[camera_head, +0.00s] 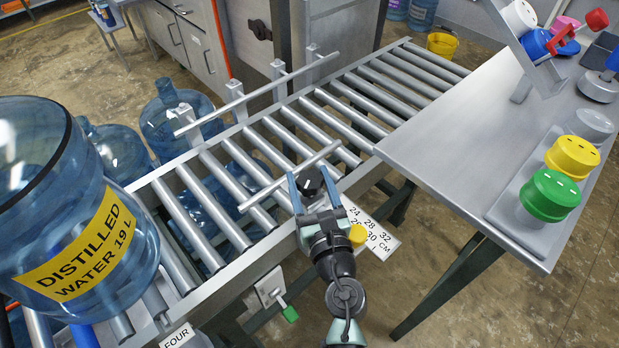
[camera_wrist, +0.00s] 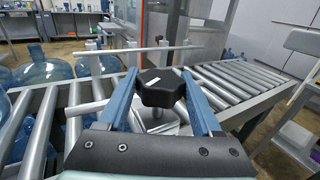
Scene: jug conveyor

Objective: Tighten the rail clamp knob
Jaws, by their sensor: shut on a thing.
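The rail clamp knob (camera_head: 309,180) is black and lobed, with a small white mark on top. It sits at the near side of the roller conveyor, by the near guide rail (camera_head: 270,189). My gripper (camera_head: 307,185) is shut on the knob, with one blue finger on each side of it. In the wrist view the knob (camera_wrist: 161,87) fills the space between the two fingertips. A grey clamp block (camera_wrist: 158,122) shows partly below it; the rest is hidden by my gripper. A scale plate (camera_head: 374,235) marked with numbers and CM lies beside the clamp, with a yellow part (camera_head: 357,235) over it.
A large distilled water jug (camera_head: 75,215) stands on the conveyor (camera_head: 205,215) at left. The far guide rail (camera_head: 260,92) runs along the back. A metal table (camera_head: 470,150) with coloured caps (camera_head: 550,195) stands at right.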

